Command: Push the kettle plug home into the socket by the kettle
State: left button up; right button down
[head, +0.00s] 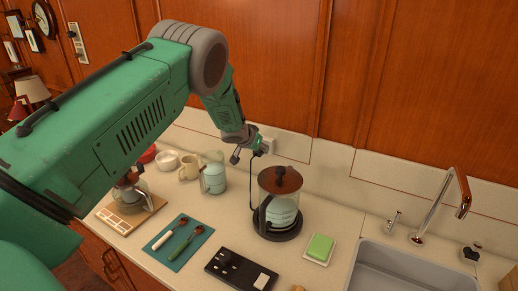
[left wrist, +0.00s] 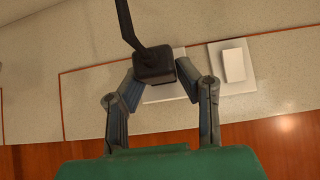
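The kettle (head: 281,205) has a glass body, a brown lid and a dark base, and stands on the counter below the wall sockets. Its black plug (left wrist: 154,66) sits between the two fingertips of my left gripper (left wrist: 155,76), which look closed on its sides. The cord (left wrist: 130,25) leads off from the plug. Behind the plug is a white socket plate (left wrist: 187,90), partly hidden by it; I cannot tell whether the plug touches it. In the head view my left gripper (head: 250,147) is up at the backsplash, left of and behind the kettle. My right gripper is out of view.
A second white wall plate (left wrist: 232,67) is beside the socket plate. A glass jug (head: 214,176), mugs and a blue mat (head: 179,242) with utensils lie left of the kettle. A black power strip (head: 238,268), green sponge (head: 320,246) and sink (head: 400,270) are nearer or right.

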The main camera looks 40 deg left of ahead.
pick_arm(q)
jog(key=o, duration=0.3)
jog(key=shift+s, duration=0.1)
jog(key=v, duration=1.1)
jog(key=shift+s+a+r, duration=0.1)
jog(key=shift+s+r, duration=0.1)
jog(key=shift+r, duration=0.05)
